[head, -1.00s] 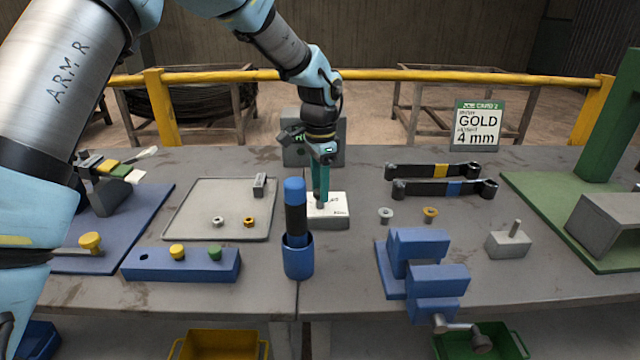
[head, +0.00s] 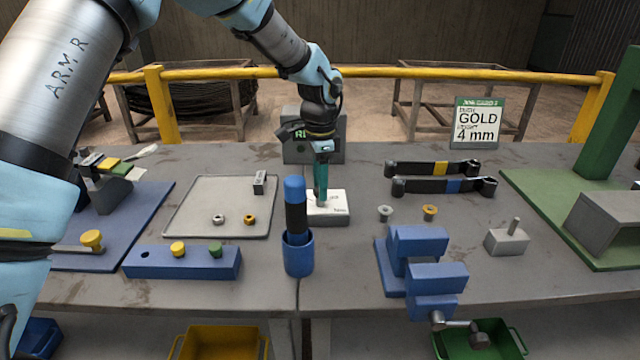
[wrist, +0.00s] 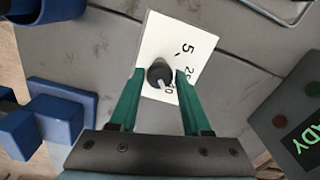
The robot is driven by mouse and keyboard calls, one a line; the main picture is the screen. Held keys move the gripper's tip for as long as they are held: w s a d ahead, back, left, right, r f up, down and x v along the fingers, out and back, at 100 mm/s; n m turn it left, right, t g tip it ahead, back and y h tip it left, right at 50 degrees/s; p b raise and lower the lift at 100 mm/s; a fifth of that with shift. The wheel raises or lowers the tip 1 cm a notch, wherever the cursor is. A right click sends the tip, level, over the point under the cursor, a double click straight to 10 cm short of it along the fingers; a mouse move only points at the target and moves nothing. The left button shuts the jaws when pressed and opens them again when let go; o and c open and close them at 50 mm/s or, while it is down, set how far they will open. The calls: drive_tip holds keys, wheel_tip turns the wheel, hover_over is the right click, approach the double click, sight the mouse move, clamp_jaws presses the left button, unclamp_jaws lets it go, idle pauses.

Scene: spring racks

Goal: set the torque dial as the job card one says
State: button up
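The torque dial is a white-faced block (head: 338,221) in the middle of the bench. In the wrist view its face (wrist: 185,30) shows a 5 and further, partly hidden numbers. Its dark round knob (wrist: 159,73) has a white pointer aimed to the lower right. My gripper (head: 321,203) points down at it, with the green fingers (wrist: 161,76) on both sides of the knob, seemingly touching it. A job card (head: 478,124) at the back right reads GOLD and 4 mm; its small header seems to say card 2. No other card shows.
A grey box with a green display (head: 328,135) stands behind the dial. A blue holder (head: 298,258) with an upright tool is in front. A tray (head: 192,222) lies left; wrenches (head: 432,169) and a blue vise (head: 422,272) are right.

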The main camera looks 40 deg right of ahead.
drive_tip(key=o, duration=0.3)
wheel_tip(320, 180, up, 11)
drive_tip(key=shift+f+b, duration=0.1)
drive_tip(key=shift+b, duration=1.15)
drive_tip(key=w+a+f+n, duration=0.1)
drive_tip(key=w+a+n, duration=0.3)
drive_tip(key=a, duration=0.5)
drive_tip(key=w+a+f+n, duration=0.1)
drive_tip(key=w+a+n, duration=0.2)
drive_tip(key=a, duration=0.6)
drive_tip(key=w+a+f+n, duration=0.2)
drive_tip(key=w+a+n, duration=0.2)
drive_tip(key=a, duration=0.5)
drive_tip(key=s+a+f+n, duration=0.1)
drive_tip(key=s+a+n, duration=0.1)
drive_tip(key=a, duration=0.5)
drive_tip(key=s+a+f+n+t, duration=0.1)
drive_tip(key=s+a+n, duration=0.1)
drive_tip(key=a+n, duration=0.3)
drive_tip(key=s+a+f+n, duration=0.1)
drive_tip(key=s+a+n, duration=0.2)
drive_tip(key=a, duration=0.7)
drive_tip(key=shift+a+n+t, duration=0.1)
drive_tip(key=shift+n+t, duration=0.2)
drive_tip(key=shift+n, duration=0.3)
